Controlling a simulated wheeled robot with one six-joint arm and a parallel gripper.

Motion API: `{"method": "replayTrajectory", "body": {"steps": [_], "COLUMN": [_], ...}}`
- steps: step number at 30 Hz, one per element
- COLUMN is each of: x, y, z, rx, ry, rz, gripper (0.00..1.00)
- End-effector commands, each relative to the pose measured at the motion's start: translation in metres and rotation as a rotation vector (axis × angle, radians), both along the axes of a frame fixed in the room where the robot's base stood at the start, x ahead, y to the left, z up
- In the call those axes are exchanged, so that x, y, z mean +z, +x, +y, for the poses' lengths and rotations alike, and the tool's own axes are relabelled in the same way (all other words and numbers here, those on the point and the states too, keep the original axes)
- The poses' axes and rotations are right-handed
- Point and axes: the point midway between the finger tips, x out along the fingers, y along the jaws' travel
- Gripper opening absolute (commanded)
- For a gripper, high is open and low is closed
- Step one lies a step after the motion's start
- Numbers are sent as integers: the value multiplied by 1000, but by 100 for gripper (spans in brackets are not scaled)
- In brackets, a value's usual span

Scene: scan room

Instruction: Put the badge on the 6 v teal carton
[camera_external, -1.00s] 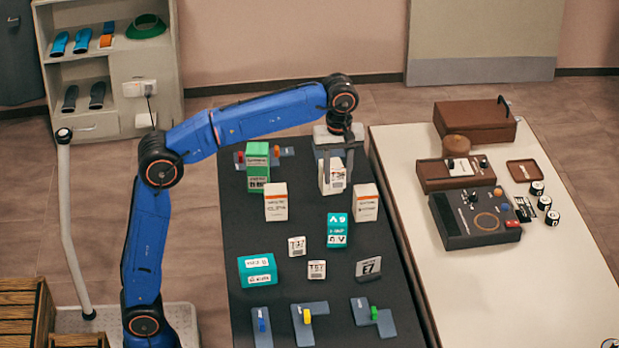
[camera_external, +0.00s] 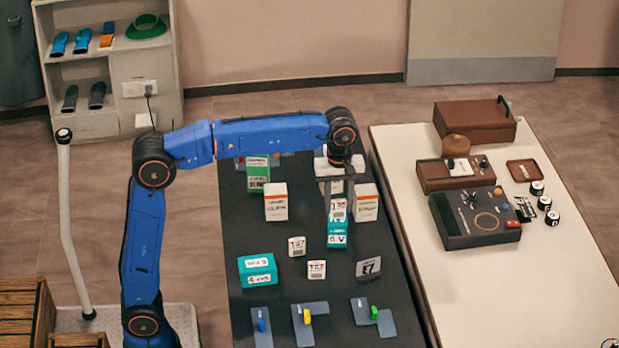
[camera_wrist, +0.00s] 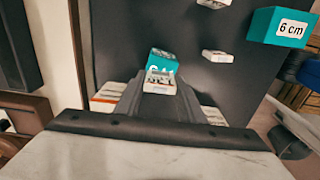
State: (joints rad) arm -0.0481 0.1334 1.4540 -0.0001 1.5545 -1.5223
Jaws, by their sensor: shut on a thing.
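My gripper (camera_external: 339,212) is shut on a small white badge (camera_external: 338,206) with dark print; the badge also shows between the fingertips in the wrist view (camera_wrist: 160,82). A teal carton (camera_external: 338,239) with white lettering that looks like "6 V" stands directly under or just behind the badge. Its lettered face is partly seen in the wrist view (camera_wrist: 160,57). The badge covers the carton's upper part in the external view, and I cannot tell whether they touch. Another teal carton (camera_external: 257,276), at the left, reads "6 cm" in the wrist view (camera_wrist: 279,27).
White-and-orange cartons (camera_external: 276,206) (camera_external: 366,207) flank the gripper, the right one close. A green carton (camera_external: 258,180) stands behind. Two white tags (camera_external: 297,246) (camera_external: 317,270) and a grey "E7" card (camera_external: 368,267) lie in front. Coloured-lever plates line the dark table's front.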

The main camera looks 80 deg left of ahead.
Motion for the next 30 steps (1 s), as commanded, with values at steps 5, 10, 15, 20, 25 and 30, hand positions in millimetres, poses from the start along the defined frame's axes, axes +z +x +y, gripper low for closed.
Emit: {"method": "replayTrajectory", "body": {"steps": [5, 10, 15, 20, 25, 30], "x": [-6, -6, -8, -8, -6, 8], "y": [0, 0, 0, 0, 0, 1], "z": [0, 0, 0, 0, 0, 0], "rx": [0, 0, 0, 0, 0, 0], "ry": [0, 0, 0, 0, 0, 0], "rz": [-1, 0, -1, -1, -1, -3], "gripper": [14, 14, 54, 54, 54, 54]}}
